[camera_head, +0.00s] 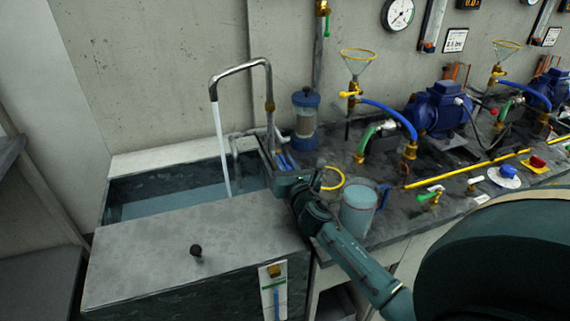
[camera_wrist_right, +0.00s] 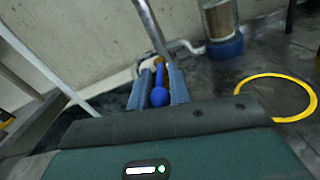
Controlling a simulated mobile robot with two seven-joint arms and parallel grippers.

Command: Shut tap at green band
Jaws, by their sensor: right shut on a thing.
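The tap's bent metal spout (camera_head: 240,69) stands behind the tank, and a white stream of water (camera_head: 221,148) falls from it into the tank (camera_head: 125,189). The tap's blue lever (camera_wrist_right: 158,96) is between the fingers of my right gripper (camera_wrist_right: 157,88), which is shut on it. In the head view the right gripper (camera_head: 283,160) is at the base of the spout pipe, and the lever is mostly hidden. On the tank's front is a white gauge panel with a green band (camera_head: 274,284); its blue column (camera_head: 276,304) tops out seemingly just below the band. My left gripper is not in view.
A jug of bluish liquid (camera_head: 358,208) and a yellow ring (camera_head: 333,178) are close beside my right arm. A blue-capped filter jar (camera_head: 305,118) stands behind. Pumps, including a blue one (camera_head: 436,109), and hoses fill the bench to the right. A grey lid with black knob (camera_head: 196,250) covers the tank front.

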